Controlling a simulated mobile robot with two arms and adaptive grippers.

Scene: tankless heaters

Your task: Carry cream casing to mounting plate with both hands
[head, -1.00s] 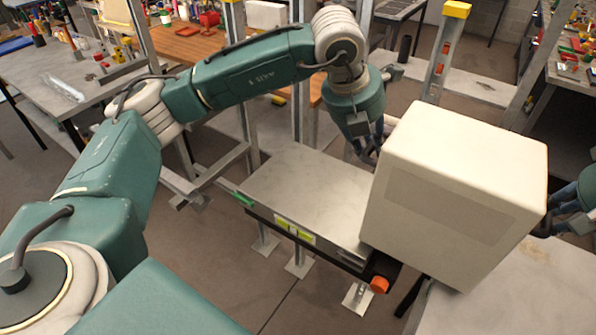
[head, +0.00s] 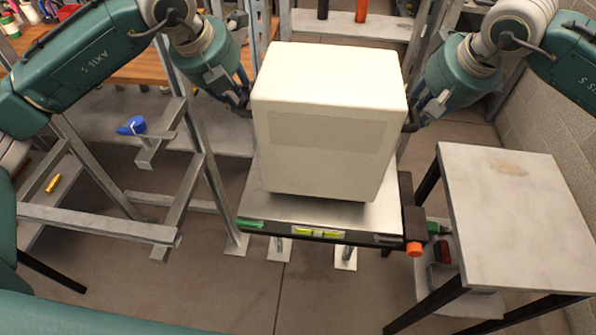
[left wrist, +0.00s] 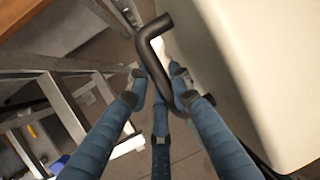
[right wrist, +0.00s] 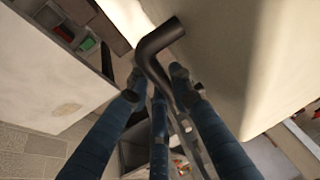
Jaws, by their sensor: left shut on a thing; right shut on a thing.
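The cream casing (head: 330,120) is a large box, upright in the middle of the head view, over the grey metal mounting plate (head: 300,211). I cannot tell whether its underside touches the plate. My left gripper (head: 243,103) is at its left side, shut on a black bent handle (left wrist: 155,55) that shows in the left wrist view beside the casing wall (left wrist: 235,60). My right gripper (head: 412,120) is at its right side, shut on a matching black handle (right wrist: 158,45) in the right wrist view. The casing hides the back of the plate.
A pale side table (head: 525,215) stands bare on the right. A metal frame (head: 100,222) with a blue object (head: 133,126) on it is at the left. A block wall (head: 545,125) is at the right.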

